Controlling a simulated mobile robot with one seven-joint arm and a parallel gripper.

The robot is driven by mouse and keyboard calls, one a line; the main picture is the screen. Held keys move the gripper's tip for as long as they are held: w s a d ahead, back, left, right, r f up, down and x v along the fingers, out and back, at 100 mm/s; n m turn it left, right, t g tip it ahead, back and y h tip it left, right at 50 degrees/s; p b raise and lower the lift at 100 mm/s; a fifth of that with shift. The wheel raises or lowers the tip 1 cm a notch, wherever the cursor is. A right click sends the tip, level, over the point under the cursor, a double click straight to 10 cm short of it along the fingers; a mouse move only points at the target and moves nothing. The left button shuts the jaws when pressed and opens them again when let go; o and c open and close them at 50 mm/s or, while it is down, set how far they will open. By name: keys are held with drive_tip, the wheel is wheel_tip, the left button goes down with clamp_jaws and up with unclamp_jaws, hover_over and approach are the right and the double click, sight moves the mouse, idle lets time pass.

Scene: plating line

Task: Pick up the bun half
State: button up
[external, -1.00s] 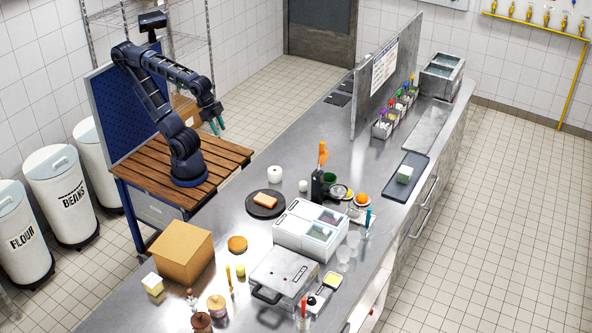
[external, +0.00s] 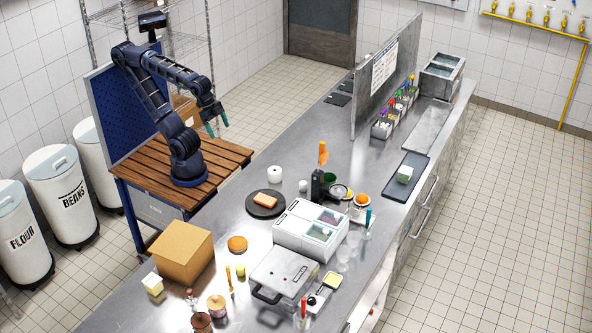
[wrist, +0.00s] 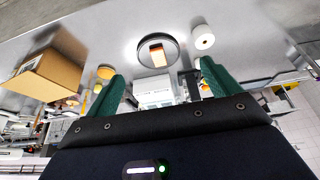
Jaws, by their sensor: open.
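The bun half (external: 237,244) looks like a flat golden-brown round. It lies on the steel counter (external: 330,130), right of the cardboard box and in front of the dark round plate (external: 250,207). It also shows small in the wrist view (wrist: 106,72), just left of the left green finger.
A cardboard box (external: 182,252) stands close left of the bun half. The plate holds an orange-pink slab (external: 265,202). A white roll (external: 275,172) stands behind it. A press-like appliance (external: 284,272) and a white lidded unit (external: 312,228) are to the right.

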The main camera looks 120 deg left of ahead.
drive_tip(key=shift+o, duration=0.8)
drive_tip(key=w+d+f+m+y, duration=0.2)
drive_tip(key=w+m, duration=0.4)
drive_tip(key=w+d+f+m+y, duration=0.1)
drive_tip(key=w+d+f+m, duration=0.1)
drive_tip(key=w+m, duration=0.35)
drive_tip(key=m+h, duration=0.6)
drive_tip(key=m, duration=2.6)
approach(238, 239)
drive_tip(key=shift+g, duration=0.4)
drive_tip(key=shift+w+x, duration=0.15)
drive_tip(key=shift+x, duration=2.15)
drive_tip(key=shift+w+x, duration=0.1)
drive_tip(key=shift+x, duration=2.2)
drive_tip(key=shift+r, duration=0.1)
drive_tip(key=c, duration=1)
